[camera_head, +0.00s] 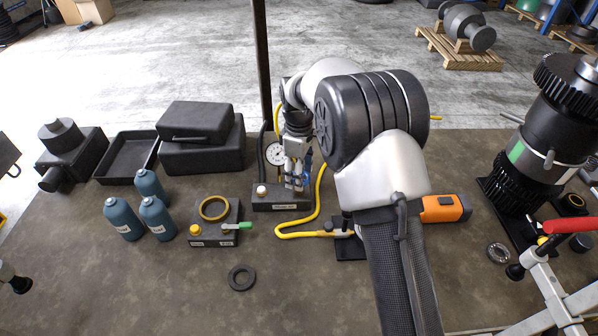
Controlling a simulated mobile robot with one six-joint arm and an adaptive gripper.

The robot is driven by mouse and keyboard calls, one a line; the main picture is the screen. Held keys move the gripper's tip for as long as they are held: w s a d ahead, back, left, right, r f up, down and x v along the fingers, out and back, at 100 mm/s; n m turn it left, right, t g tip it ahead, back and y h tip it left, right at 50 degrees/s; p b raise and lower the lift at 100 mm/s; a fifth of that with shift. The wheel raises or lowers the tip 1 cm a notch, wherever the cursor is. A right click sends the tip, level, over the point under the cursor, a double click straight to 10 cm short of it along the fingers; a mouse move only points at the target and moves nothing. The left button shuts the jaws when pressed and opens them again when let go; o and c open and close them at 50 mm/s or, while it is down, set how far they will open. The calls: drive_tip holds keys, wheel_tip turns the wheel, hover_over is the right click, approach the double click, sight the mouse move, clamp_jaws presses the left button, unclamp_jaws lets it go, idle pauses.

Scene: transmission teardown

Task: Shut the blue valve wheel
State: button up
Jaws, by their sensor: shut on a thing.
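A small patch of blue, likely the blue valve wheel (308,160), shows just to the right of my gripper's fingers. Most of it is hidden behind the gripper. My gripper (294,182) points down over the dark valve block (268,203), between the gauge (276,155) and the yellow hose. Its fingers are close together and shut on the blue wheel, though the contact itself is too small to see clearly. The white-faced gauge stands upright just left of the fingers. The wheel's turned position cannot be told.
A yellow hose (318,195) curves close to the right of the valve block. A block with a green lever (237,226) and several blue bottles (157,218) stand left. Black cases (203,155) are behind. An orange tool (441,208) lies right. The front left mat is mostly clear.

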drive_tip(key=shift+c, duration=1.4)
